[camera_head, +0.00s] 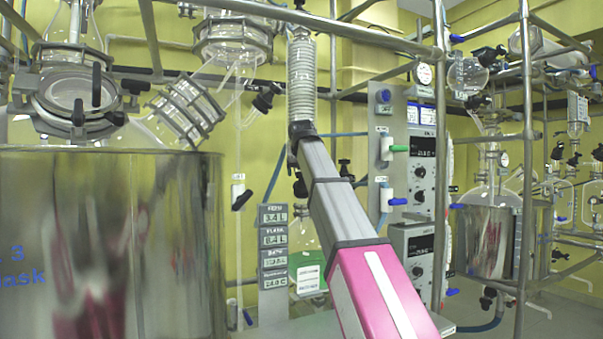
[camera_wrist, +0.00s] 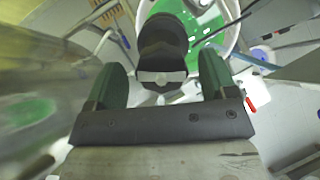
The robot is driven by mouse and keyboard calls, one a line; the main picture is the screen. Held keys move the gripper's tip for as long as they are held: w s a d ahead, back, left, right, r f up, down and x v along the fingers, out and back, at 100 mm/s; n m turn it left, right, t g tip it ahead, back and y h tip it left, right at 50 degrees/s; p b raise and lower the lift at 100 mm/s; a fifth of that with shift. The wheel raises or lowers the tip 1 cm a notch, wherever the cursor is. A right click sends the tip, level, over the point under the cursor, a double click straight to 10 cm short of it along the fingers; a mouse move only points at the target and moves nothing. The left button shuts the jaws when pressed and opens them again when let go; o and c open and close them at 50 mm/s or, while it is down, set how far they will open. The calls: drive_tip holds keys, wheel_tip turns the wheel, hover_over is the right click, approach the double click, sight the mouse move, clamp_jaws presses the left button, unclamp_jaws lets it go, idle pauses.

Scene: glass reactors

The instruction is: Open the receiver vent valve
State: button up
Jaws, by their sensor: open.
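In the wrist view my gripper (camera_wrist: 162,78) is open, with one green finger on the left and one on the right. A dark, rounded knob-like part (camera_wrist: 162,38) with a pale bar across its near end stands between the fingers. Gaps show on both sides, so the fingers do not grip it. I cannot tell for sure that it is the receiver vent valve. Behind it is a round vessel with green contents (camera_wrist: 218,25). In the head view a vessel with green contents (camera_head: 309,277) is partly hidden behind my pink and grey arm. My gripper cannot be made out there.
A large shiny metal vessel (camera_head: 180,240) fills the left of the head view. A display panel (camera_head: 273,262) stands left of my arm, and control boxes (camera_head: 411,258) stand right of it. Metal frame posts (camera_head: 440,150) and glassware crowd the space. A red-tipped part (camera_wrist: 250,105) lies right of my gripper.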

drive_tip(key=v, duration=1)
drive_tip(key=shift+f, duration=0.1)
